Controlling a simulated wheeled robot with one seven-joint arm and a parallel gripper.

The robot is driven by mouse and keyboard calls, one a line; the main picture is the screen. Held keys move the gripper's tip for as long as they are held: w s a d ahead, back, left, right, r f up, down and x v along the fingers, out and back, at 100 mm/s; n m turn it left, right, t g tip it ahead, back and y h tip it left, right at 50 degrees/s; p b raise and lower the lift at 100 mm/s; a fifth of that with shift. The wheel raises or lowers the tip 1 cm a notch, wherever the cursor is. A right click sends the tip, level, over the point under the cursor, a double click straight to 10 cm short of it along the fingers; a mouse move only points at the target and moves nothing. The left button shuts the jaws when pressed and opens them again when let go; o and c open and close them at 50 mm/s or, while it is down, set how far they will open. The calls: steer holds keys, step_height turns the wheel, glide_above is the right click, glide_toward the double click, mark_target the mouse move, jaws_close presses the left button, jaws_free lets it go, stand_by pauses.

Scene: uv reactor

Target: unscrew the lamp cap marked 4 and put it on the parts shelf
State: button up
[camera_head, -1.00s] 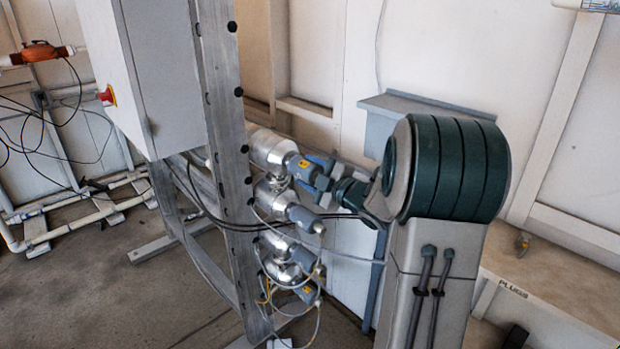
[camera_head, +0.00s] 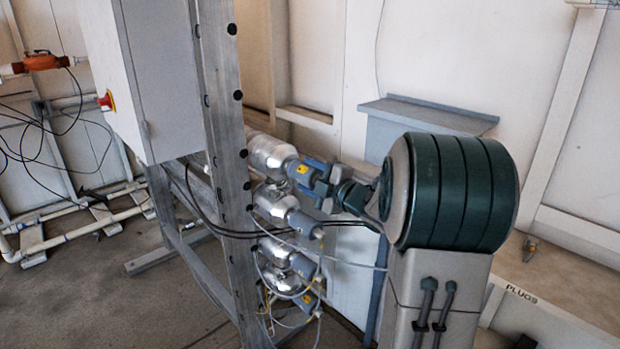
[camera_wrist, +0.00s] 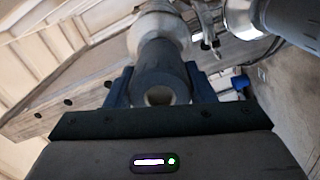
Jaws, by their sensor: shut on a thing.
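My gripper (camera_head: 320,175) is shut on the grey cap (camera_head: 299,169) of the topmost lamp, at the rack's right side. In the wrist view my gripper's blue fingers (camera_wrist: 160,88) sit on both sides of this dark grey cap (camera_wrist: 160,65). The cap is in line with a silver lamp end (camera_wrist: 157,30), with no clear gap. A yellow label shows on the cap in the head view, but its number is too small to read. A grey-blue shelf (camera_head: 425,113) is on the wall behind my arm; no marking on it is readable.
Several more silver lamp ends with grey caps (camera_head: 304,226) and loose cables stand close below. A steel upright (camera_head: 222,170) is left of them. A bench marked PLUGS (camera_head: 560,270) is at the right, with a small brass-coloured part (camera_head: 530,248). The wall shelf's visible top looks clear.

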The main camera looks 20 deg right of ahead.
steer(key=shift+f+n+b, duration=0.15)
steer(key=shift+n+b, duration=0.15)
steer(key=shift+b, duration=0.45)
steer(key=shift+n+b, duration=1.7)
steer(key=shift+b, duration=0.8)
steer(key=shift+n+b, duration=0.6)
steer(key=shift+b, duration=0.1)
steer(key=shift+n+b, duration=0.6)
steer(key=shift+b, duration=0.55)
steer(key=shift+n+b, duration=1.7)
steer(key=shift+b, duration=0.55)
steer(key=shift+n+b, duration=0.6)
steer(key=shift+b, duration=0.15)
steer(key=shift+n+b, duration=0.9)
steer(key=shift+b, duration=0.15)
